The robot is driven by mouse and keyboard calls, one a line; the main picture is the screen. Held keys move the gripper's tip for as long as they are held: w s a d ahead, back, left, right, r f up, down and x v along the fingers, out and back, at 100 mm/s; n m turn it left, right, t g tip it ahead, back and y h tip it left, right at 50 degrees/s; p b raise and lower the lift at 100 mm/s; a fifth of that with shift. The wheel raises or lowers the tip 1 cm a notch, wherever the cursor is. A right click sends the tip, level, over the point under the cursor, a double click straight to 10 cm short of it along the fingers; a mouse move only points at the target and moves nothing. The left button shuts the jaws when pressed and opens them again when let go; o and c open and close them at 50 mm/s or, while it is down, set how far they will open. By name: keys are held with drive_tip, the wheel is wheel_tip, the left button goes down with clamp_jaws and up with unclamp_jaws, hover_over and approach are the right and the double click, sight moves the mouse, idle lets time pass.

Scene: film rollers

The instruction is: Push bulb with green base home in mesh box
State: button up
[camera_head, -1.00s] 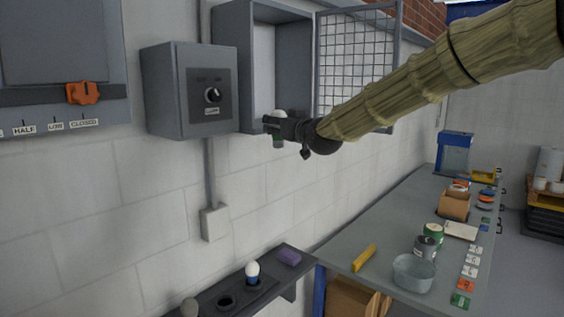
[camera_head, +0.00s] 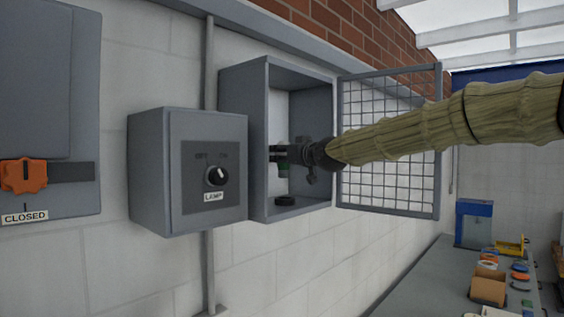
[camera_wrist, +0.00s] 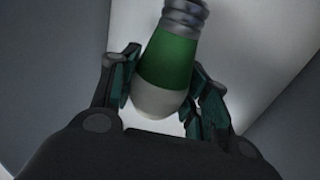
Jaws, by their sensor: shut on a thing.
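The mesh box (camera_head: 242,150) is a grey wall box, and its mesh door (camera_head: 388,140) stands swung open to the right. My gripper (camera_head: 279,154) is inside the box opening, shut on the bulb with green base (camera_head: 283,171). In the wrist view the bulb (camera_wrist: 172,62) lies between the two fingers (camera_wrist: 162,90), its white glass toward my palm and its silver threaded cap pointing away. My fingers hide most of the glass in the head view.
A grey lamp switch box (camera_head: 187,170) with a knob stands left of the mesh box. A cabinet with an orange handle (camera_head: 23,175) is at far left. My arm passes in front of the open door. A workbench (camera_head: 420,290) with small items is at lower right.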

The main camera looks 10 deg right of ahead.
sight(283, 176)
drive_tip(key=s, duration=0.6)
drive_tip(key=w+f, duration=0.5)
drive_tip(key=shift+w+a+f, duration=0.1)
drive_tip(key=shift+w+f, duration=0.05)
drive_tip(key=shift+w, duration=0.1)
drive_tip(key=shift+f+b, duration=0.3)
drive_tip(key=shift+f, duration=0.05)
drive_tip(key=shift+s, duration=0.35)
drive_tip(key=s, duration=0.1)
drive_tip(key=s+b, duration=0.1)
drive_tip(key=s, duration=0.1)
drive_tip(key=shift+r, duration=0.3)
drive_tip(key=shift+w+f, duration=1)
drive_tip(key=shift+w, duration=0.25)
drive_tip(key=c, duration=0.3)
drive_tip(key=shift+s+r, duration=0.3)
clamp_jaws()
drive_tip(key=shift+r, duration=0.1)
drive_tip(key=shift+w+a+f+b, duration=0.1)
drive_tip(key=shift+f+b, duration=0.15)
drive_tip(key=shift+b, duration=0.25)
